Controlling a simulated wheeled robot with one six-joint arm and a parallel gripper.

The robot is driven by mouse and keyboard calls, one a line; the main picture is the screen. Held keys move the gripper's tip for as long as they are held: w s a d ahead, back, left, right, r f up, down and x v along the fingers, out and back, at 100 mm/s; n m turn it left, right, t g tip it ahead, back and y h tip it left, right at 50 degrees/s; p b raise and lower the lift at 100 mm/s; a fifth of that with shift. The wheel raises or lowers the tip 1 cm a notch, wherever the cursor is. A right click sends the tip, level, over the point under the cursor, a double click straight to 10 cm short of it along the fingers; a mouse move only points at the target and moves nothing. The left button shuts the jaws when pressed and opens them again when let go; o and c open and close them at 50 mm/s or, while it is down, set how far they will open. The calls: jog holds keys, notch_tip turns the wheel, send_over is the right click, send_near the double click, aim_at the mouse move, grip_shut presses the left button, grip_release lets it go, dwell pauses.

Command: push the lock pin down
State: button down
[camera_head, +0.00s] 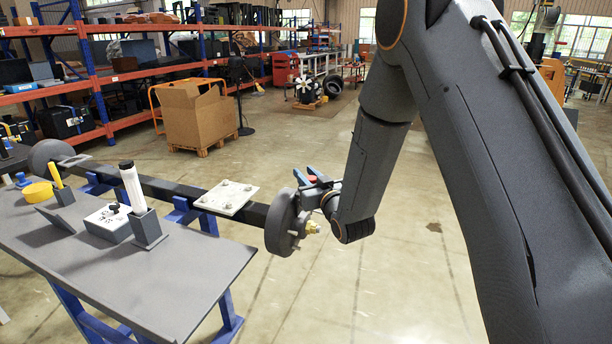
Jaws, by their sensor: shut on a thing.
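A long dark mast (170,189) lies level on blue stands beside the table and ends at a round grey end piece (285,222). My gripper (309,179) has blue fingers and is at the upper right of that end piece. A small red piece (313,179) shows between the fingers. It appears to be the head of the lock pin, and the fingers are shut on it. The pin's lower part is hidden, so I cannot tell how deep it sits. A brass-coloured fitting (313,228) sticks out at the end piece's lower right.
A pale plate with bolts (226,197) is on the mast. The grey table (150,280) holds a white lamp or tube in a grey holder (133,190), a control box (106,222), and a yellow round item (38,193). Open floor lies to the right.

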notch_tip(320, 180, down, 3)
jog(key=shift+r+b, duration=0.1)
jog(key=shift+b, duration=1.1)
jog(key=c, duration=1.5)
grip_release()
jog(key=shift+o, duration=0.2)
jog(key=shift+s, duration=0.15)
jog(key=b+v, duration=0.2)
jog(key=v, duration=0.5)
jog(key=shift+s+d, duration=0.2)
jog(key=shift+s, duration=0.05)
